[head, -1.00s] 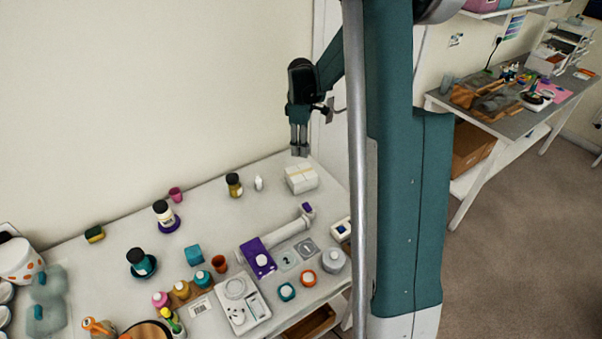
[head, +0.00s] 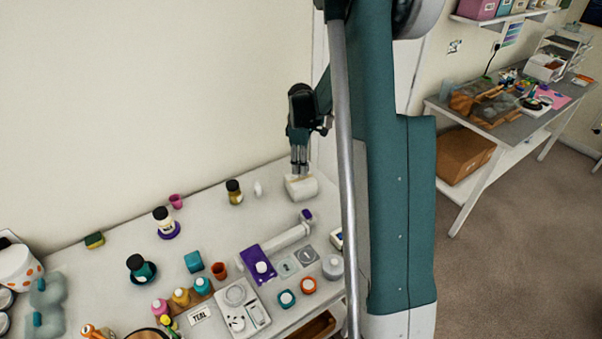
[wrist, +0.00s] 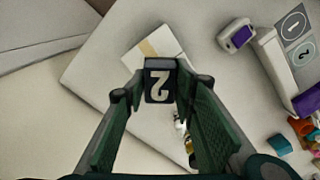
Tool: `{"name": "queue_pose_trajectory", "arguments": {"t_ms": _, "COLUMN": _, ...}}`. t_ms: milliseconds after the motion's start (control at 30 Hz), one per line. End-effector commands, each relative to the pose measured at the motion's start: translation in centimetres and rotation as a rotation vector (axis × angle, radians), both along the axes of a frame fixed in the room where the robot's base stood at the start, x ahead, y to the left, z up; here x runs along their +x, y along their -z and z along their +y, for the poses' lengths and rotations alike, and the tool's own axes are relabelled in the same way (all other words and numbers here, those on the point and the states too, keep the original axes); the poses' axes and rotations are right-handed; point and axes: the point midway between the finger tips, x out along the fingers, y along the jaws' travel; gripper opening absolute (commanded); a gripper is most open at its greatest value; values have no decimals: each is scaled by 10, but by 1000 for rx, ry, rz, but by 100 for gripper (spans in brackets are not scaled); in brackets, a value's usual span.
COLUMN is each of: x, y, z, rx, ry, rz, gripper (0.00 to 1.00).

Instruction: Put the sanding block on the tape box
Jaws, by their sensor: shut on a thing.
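The tape box (head: 302,190) is a white box with a tan tape stripe, at the back right of the bench. It also shows in the wrist view (wrist: 134,58), below and behind the held block. My gripper (head: 299,172) is over the box, pointing down. I cannot tell whether the block touches the box top.
A white bottle (head: 258,188) and a dark-capped jar (head: 234,192) stand left of the box. Bench surface (head: 215,225) is free left of that. The wall is close behind.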

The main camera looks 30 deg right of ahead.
Motion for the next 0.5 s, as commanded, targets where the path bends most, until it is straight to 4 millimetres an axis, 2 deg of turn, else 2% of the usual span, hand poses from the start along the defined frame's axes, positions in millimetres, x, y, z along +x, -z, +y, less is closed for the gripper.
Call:
{"name": "queue_pose_trajectory", "arguments": {"t_ms": 300, "x": 0, "y": 2, "z": 0, "rx": 0, "ry": 0, "rz": 0, "gripper": 15}}
{"name": "queue_pose_trajectory", "arguments": {"t_ms": 500, "x": 0, "y": 17, "z": 0, "rx": 0, "ry": 0, "rz": 0, "gripper": 15}}
